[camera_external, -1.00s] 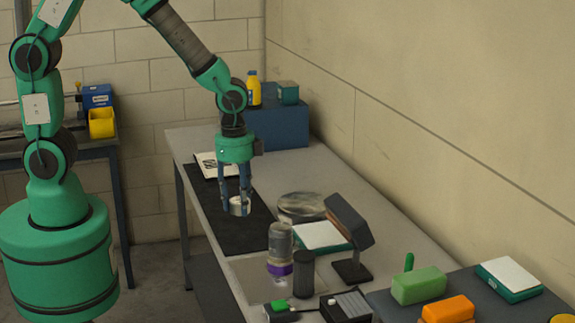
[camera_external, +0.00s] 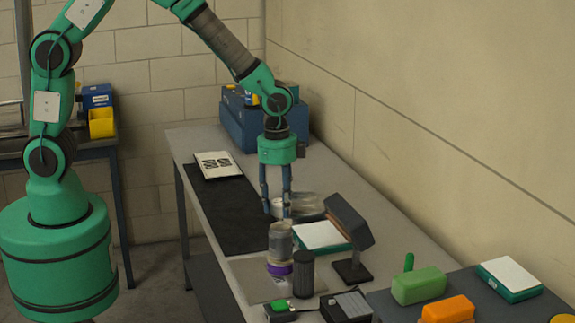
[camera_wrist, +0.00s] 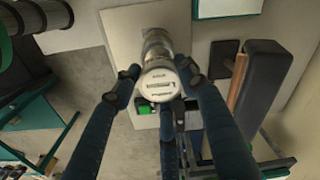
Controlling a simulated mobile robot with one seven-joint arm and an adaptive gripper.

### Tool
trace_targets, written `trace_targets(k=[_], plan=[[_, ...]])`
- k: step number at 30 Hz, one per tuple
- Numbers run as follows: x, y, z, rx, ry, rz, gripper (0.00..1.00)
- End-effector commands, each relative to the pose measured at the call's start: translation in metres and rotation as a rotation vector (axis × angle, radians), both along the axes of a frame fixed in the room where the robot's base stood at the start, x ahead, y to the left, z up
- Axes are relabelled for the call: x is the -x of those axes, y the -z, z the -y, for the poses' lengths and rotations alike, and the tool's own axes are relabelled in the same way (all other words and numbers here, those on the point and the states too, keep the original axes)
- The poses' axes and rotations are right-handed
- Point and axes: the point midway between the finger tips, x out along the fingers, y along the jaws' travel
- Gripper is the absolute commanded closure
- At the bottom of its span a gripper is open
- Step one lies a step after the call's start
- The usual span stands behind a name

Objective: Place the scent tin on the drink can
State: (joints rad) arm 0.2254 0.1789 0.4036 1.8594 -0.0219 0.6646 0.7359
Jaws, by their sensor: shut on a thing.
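My gripper (camera_external: 278,209) is shut on the scent tin (camera_external: 277,205), a small pale round tin held above the table. In the wrist view the tin's printed lid (camera_wrist: 160,84) sits between my fingertips (camera_wrist: 157,76). A grey can (camera_external: 279,240), which looks like the drink can, stands upright on the light mat with a purple band low on it. The tin is above and slightly behind the can in the outside view, apart from it. In the wrist view the can (camera_wrist: 155,42) shows just beyond the tin, partly hidden by it.
A dark ribbed cylinder (camera_external: 303,273) stands close right of the can. A dark lamp-like stand (camera_external: 350,225) and a green-edged white box (camera_external: 318,236) are to the right. A clear round dish (camera_external: 308,205) is behind. The black mat (camera_external: 228,215) has free room.

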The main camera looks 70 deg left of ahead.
Motion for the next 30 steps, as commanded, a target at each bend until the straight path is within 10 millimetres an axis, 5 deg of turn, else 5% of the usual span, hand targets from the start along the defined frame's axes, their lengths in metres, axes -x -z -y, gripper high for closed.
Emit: trace_targets(k=[7,18,30], plan=[[0.000,0.003,0.000,0.000,0.000,0.000,0.84],[0.000,0.034,0.000,0.000,0.000,0.000,0.84],[0.000,0.038,0.000,0.000,0.000,0.000,0.84]])
